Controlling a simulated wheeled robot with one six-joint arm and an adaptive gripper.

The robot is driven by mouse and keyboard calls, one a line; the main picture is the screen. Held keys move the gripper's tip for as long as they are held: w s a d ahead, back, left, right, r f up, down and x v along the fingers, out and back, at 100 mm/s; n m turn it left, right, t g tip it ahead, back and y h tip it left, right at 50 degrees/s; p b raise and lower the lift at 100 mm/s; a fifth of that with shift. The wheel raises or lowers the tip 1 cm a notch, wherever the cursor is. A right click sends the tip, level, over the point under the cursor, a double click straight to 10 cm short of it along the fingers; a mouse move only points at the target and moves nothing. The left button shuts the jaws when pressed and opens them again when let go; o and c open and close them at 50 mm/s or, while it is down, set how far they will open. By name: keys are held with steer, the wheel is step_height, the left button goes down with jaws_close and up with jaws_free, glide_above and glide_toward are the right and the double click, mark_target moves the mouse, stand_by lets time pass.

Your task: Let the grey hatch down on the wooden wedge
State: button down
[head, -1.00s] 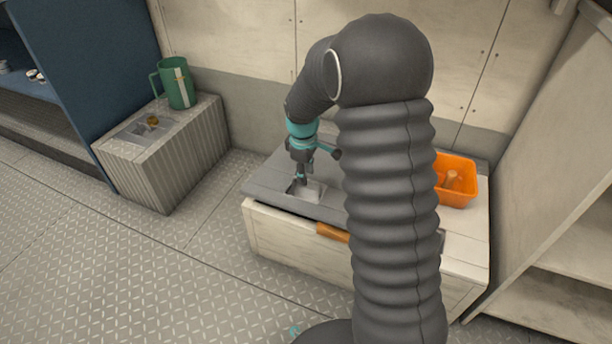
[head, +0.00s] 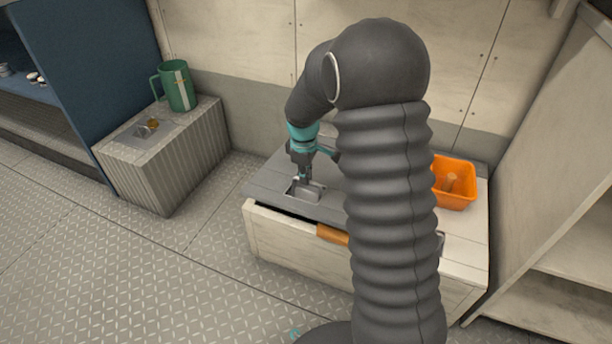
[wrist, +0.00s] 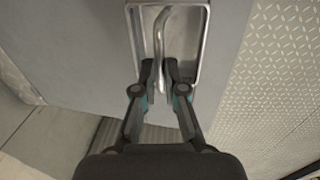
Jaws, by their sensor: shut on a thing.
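The grey hatch (head: 268,184) lies nearly flat over the pale locker box, with a narrow dark gap under its front edge. The wooden wedge (head: 332,234) is an orange-brown block at the box's front rim, by the hatch's front edge. My arm hides what lies to its right, and I cannot tell whether the hatch touches it. My gripper (head: 304,181) is at the hatch's recessed metal handle. In the wrist view my gripper (wrist: 159,75) is shut on the handle bar (wrist: 160,32), one finger on each side, inside the recess frame (wrist: 205,30).
An orange tray (head: 458,166) sits on the box's right part (head: 468,228). A ribbed grey locker (head: 165,175) at left carries a green mug (head: 178,84). Pale shelving (head: 560,220) stands at right. The tread-plate floor (head: 150,270) in front is clear.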

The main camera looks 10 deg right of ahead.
steer(key=shift+w+d+r+p, duration=0.15)
steer(key=shift+r+p, duration=0.1)
steer(key=shift+r, duration=0.25)
steer(key=shift+w+d+r+p, duration=0.1)
steer(key=shift+r+p, duration=0.15)
steer(key=shift+r, duration=0.25)
steer(key=shift+f, duration=0.1)
steer(key=c, duration=1.2)
jaws_free()
steer(key=shift+c, duration=0.2)
step_height(320, 180, up, 12)
steer(key=shift+s+a, duration=0.3)
steer(key=shift+s, duration=0.1)
